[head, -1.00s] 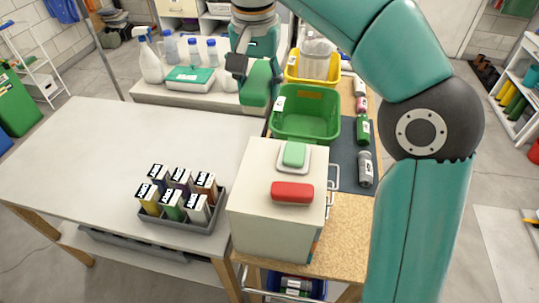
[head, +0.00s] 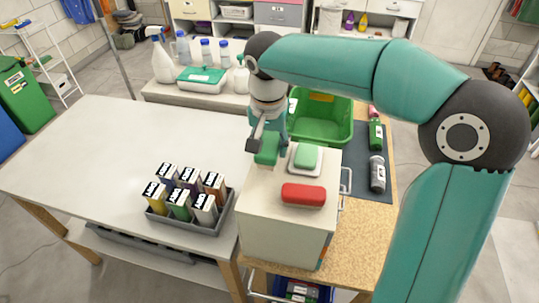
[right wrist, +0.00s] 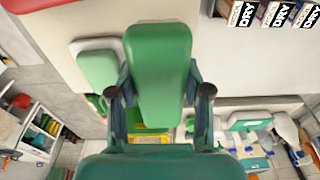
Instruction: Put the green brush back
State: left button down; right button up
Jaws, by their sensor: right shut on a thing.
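My right gripper (head: 262,143) is shut on the green brush (head: 265,156), at the back left of the white cabinet's top (head: 258,185). In the right wrist view, the green brush (right wrist: 160,60) stands out between the two fingers of the gripper (right wrist: 161,92). I cannot tell whether it touches the cabinet top. To its right, a white dish (head: 292,168) holds another green block (head: 306,157). A red block (head: 303,194) lies in front of the dish, and it shows at the corner of the right wrist view (right wrist: 30,4). My left gripper is not in view.
A green bin (head: 322,120) stands behind the cabinet. A grey tray of labelled boxes (head: 214,227) sits on the white table (head: 80,150) to the left. Bottles (head: 377,174) line the dark mat on the right. Much of the white table is clear.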

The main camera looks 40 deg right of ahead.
jog(key=shift+f, duration=1.75)
jog(key=shift+f, duration=0.1)
jog(key=o, duration=1)
